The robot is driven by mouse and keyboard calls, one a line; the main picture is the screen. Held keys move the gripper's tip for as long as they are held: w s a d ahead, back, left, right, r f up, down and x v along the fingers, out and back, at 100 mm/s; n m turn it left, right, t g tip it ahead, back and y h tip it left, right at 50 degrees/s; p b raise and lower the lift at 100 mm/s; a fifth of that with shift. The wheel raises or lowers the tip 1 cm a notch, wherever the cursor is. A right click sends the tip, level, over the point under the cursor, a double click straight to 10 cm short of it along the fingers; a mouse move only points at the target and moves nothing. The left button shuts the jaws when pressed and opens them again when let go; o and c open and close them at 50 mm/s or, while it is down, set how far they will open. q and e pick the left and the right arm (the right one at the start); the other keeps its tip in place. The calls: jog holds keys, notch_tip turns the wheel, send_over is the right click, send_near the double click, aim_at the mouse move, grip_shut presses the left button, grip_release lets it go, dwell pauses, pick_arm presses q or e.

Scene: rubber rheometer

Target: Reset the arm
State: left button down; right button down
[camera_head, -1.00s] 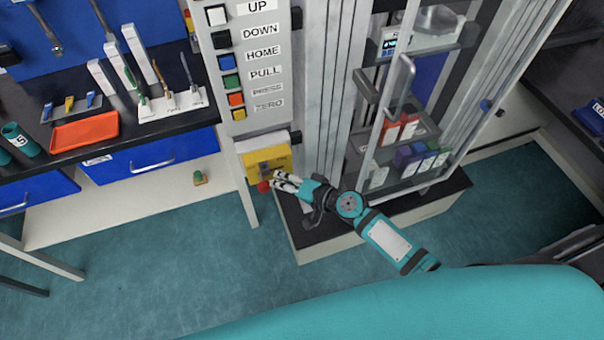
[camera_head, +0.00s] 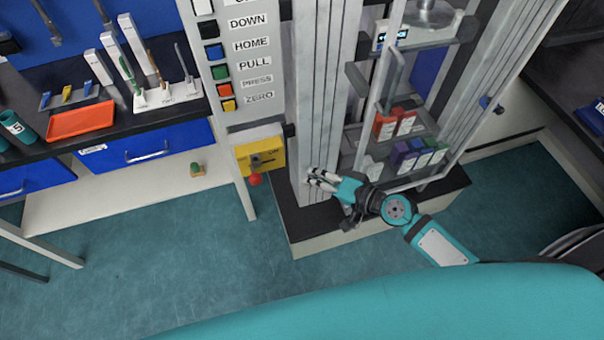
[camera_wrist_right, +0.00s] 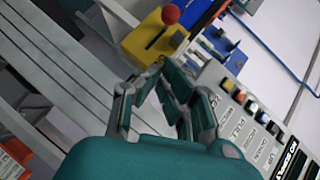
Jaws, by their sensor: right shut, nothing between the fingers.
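My right gripper (camera_head: 316,179) is shut and empty in the head view. It hangs in front of the grey column (camera_head: 325,100) of the machine, to the right of the yellow switch box (camera_head: 258,158) and apart from it. In the right wrist view the right gripper (camera_wrist_right: 148,78) points toward the column and the yellow box (camera_wrist_right: 150,45), whose red knob (camera_wrist_right: 171,14) shows at the top. My left gripper is in neither view.
A labelled button panel (camera_head: 245,60) stands left of the column. The glass-doored cabinet with red and purple boxes (camera_head: 405,155) is right of it. A dark bench with an orange tray (camera_head: 80,120) and tools stands at left. The teal floor (camera_head: 150,260) in front is clear.

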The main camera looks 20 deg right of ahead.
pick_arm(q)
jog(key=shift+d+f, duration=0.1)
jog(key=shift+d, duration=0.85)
pick_arm(e)
jog(key=shift+s+d+r, duration=0.1)
jog(key=shift+s+r, duration=0.05)
jog(key=shift+s, duration=0.05)
jog(key=s+d+f+n+g+h, duration=0.1)
jog(key=s+d+f+g+h, duration=0.2)
jog(key=f, duration=0.9)
jog(key=s+d+f+n+g+h, duration=0.1)
jog(key=s+d+f+h, duration=0.3)
jog(key=f, duration=0.9)
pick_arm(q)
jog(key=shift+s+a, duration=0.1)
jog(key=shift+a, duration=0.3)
pick_arm(e)
jog(key=s+f+n+g, duration=0.2)
jog(key=s+f, duration=0.3)
jog(key=s, duration=0.5)
jog(key=s+f+n+g+h, duration=0.1)
jog(key=s+f+n+g, duration=0.1)
jog(key=s+f, duration=0.4)
jog(key=s+d+f+n+g+h, duration=0.1)
jog(key=s+f, duration=0.5)
jog(key=s, duration=0.8)
jog(key=shift+f+n+g, duration=0.25)
jog(key=shift+n+g, duration=0.35)
jog(key=shift+n, duration=0.2)
jog(key=shift+d, duration=0.1)
